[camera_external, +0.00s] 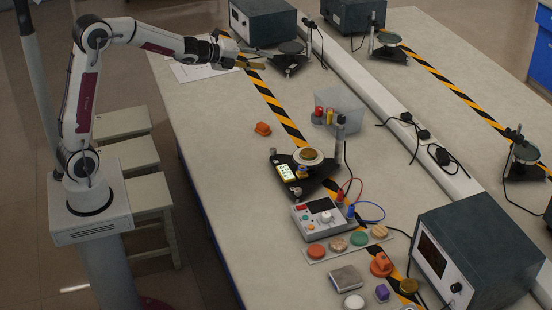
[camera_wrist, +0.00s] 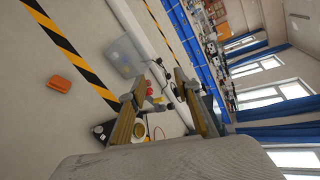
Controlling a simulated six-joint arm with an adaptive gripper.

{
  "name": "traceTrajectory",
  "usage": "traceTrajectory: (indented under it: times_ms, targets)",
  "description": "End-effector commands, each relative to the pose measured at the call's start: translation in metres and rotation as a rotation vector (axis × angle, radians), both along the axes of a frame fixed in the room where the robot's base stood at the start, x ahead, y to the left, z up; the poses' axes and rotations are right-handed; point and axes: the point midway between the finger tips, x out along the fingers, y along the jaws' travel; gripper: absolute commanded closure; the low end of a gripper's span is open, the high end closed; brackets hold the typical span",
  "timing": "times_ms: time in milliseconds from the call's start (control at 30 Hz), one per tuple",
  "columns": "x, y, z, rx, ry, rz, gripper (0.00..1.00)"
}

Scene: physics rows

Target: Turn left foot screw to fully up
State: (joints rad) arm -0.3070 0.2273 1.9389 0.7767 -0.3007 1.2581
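In the wrist view the black base (camera_wrist: 103,131) is partly hidden behind my fingers. My gripper (camera_external: 255,60) is up at the table's far left, well away from this instrument. Its two tan fingers are apart and empty, as the wrist view also shows (camera_wrist: 160,105).
An orange block (camera_external: 263,129) and a clear bin (camera_external: 342,108) lie near the instrument. A control box (camera_external: 320,218) with cables, coloured knobs and a dark power unit (camera_external: 480,255) stand in front. A similar black-based instrument (camera_external: 290,60) is close to my gripper. The left table strip is mostly clear.

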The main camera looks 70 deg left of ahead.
Motion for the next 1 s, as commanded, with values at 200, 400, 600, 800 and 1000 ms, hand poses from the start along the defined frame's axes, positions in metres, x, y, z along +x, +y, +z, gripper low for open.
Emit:
traceTrajectory:
  times_ms: [200, 400, 600, 800, 1000]
  targets:
    - [0.034, 0.005, -0.026, 0.172, -0.032, -0.156, 0.68]
    - [0.057, 0.006, -0.052, 0.324, -0.075, -0.305, 0.68]
    - [0.072, 0.005, -0.084, 0.461, -0.129, -0.45, 0.68]
    - [0.079, 0.003, -0.119, 0.587, -0.198, -0.594, 0.68]
    - [0.076, -0.001, -0.158, 0.697, -0.281, -0.731, 0.68]
